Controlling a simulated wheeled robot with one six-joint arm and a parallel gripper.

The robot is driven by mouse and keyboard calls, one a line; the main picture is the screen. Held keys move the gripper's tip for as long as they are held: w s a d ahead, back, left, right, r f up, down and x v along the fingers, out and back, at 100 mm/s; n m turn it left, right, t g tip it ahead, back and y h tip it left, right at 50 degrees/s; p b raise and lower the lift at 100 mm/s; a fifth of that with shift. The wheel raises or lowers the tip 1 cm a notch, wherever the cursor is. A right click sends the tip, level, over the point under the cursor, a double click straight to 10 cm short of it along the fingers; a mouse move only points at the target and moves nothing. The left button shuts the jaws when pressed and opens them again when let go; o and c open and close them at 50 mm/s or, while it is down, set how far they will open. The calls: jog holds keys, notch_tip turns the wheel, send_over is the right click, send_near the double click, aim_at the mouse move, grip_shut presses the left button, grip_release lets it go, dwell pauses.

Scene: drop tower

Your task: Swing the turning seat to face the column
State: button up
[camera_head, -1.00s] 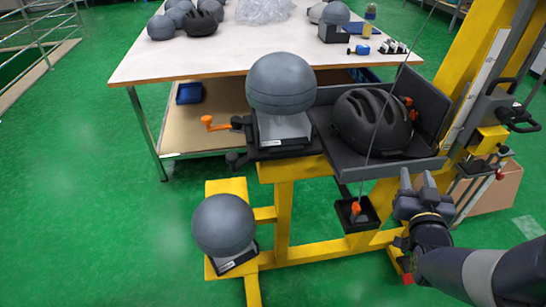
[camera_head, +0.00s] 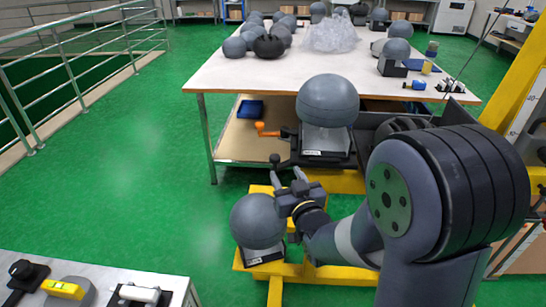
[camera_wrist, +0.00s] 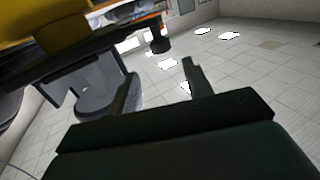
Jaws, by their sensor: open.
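The turning seat (camera_head: 325,140) is a dark block on the yellow stand, carrying a grey headform (camera_head: 328,100). An orange-handled crank (camera_head: 267,129) and a lever with a black knob (camera_head: 275,160) stick out on its left side. My gripper (camera_head: 287,175) is open and empty, just below the seat, close to the black knob. In the wrist view, my gripper (camera_wrist: 160,80) points upward and a dark knob (camera_wrist: 160,44) shows beyond the gap between its fingers. I cannot tell whether they touch. My arm hides most of the black helmet (camera_head: 403,124) and the column's lower part.
The yellow column (camera_head: 515,90) stands at the right. A second grey headform (camera_head: 257,220) on a low yellow foot is close beside my gripper. A white table (camera_head: 225,80) with headforms is behind. A bench (camera_head: 180,285) is at front left. Green floor is free at left.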

aim_at(277, 160)
jog(key=x, duration=0.9)
jog(key=shift+a+p, duration=0.2)
jog(key=shift+p, duration=0.2)
jog(key=shift+c, duration=0.6)
grip_shut()
